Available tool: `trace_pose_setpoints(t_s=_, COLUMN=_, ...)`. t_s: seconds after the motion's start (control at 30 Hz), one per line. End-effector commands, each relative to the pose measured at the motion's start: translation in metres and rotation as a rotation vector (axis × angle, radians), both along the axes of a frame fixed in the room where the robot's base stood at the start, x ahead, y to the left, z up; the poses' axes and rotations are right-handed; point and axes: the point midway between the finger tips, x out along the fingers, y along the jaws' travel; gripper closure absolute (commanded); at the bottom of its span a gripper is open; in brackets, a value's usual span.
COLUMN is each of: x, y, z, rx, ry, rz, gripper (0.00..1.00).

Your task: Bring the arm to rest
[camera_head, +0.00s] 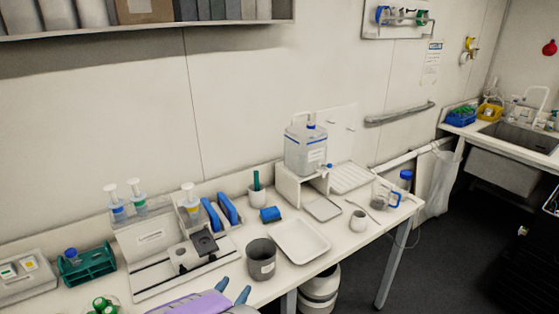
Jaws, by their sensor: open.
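My gripper (235,288) shows at the bottom edge, left of the middle. It has a lilac body and two blue fingers that stand apart, with nothing seen between them. It appears in front of the bench's near edge, below the dark grey beaker in the picture. The rest of my arm is mostly cut off by the frame's lower edge.
The white bench (336,257) carries a dark grey beaker (261,266), a white tray (321,242), a water carboy (305,158) and a green rack (75,266). A wall shelf (160,27) hangs above.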

Motion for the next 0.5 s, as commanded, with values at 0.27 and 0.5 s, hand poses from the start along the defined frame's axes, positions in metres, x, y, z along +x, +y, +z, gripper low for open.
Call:
trace_pose_setpoints(t_s=0.27, x=0.038, y=0.031, z=0.019, rx=0.306, ry=0.211, rz=0.193, gripper=0.38)
trace_pose_setpoints(t_s=0.5, x=0.036, y=0.042, z=0.065, rx=0.505, ry=0.415, rz=0.436, gripper=0.38)
